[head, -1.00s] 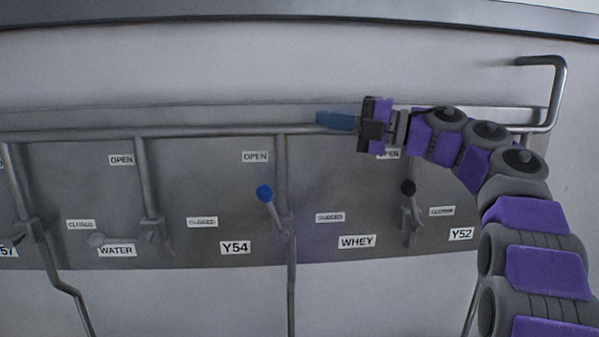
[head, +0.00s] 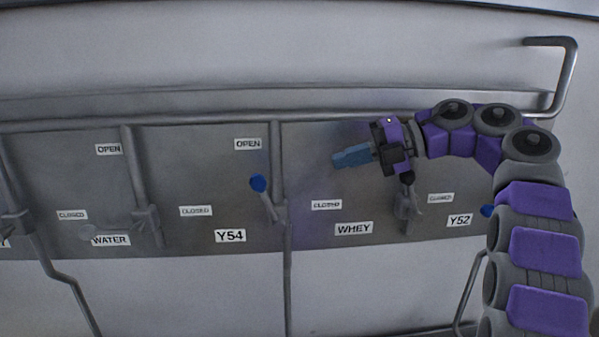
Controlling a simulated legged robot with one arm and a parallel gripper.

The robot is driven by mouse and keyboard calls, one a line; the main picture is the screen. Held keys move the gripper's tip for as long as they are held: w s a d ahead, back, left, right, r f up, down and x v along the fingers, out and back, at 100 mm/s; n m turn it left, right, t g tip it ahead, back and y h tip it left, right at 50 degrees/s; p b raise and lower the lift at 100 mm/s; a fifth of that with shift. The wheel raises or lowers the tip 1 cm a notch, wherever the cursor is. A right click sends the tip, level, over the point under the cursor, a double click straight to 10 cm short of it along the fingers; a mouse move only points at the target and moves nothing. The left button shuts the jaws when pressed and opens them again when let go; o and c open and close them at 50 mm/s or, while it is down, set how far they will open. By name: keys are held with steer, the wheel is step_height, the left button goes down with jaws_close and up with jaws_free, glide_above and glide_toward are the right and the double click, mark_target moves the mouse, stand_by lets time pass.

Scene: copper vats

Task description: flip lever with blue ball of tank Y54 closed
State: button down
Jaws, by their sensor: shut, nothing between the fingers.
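The lever with the blue ball (head: 258,183) is on the grey panel above and to the right of the Y54 label (head: 230,236). It tilts up and slightly left from its valve on a vertical pipe, toward the OPEN label (head: 248,144). A CLOSED label (head: 326,205) is to the right of this valve. My gripper (head: 338,160) has blue fingers, is shut and empty, and points left. It is to the right of the blue ball and a little higher in the picture, apart from it.
A lever with a black ball (head: 407,177) is just below my gripper's wrist, near the WHEY label (head: 353,229). A horizontal pipe (head: 200,119) runs above the levers. Another blue ball (head: 487,211) shows at the right beside my arm. The panel between gripper and blue lever is clear.

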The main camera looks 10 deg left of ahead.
glide_toward(266, 199)
steer(key=a+r, duration=0.1)
steer(key=a, duration=0.5)
steer(key=shift+w+a+b, duration=0.15)
steer(key=shift+a+b, duration=0.1)
steer(key=shift+b, duration=0.05)
steer(key=shift+a, duration=0.1)
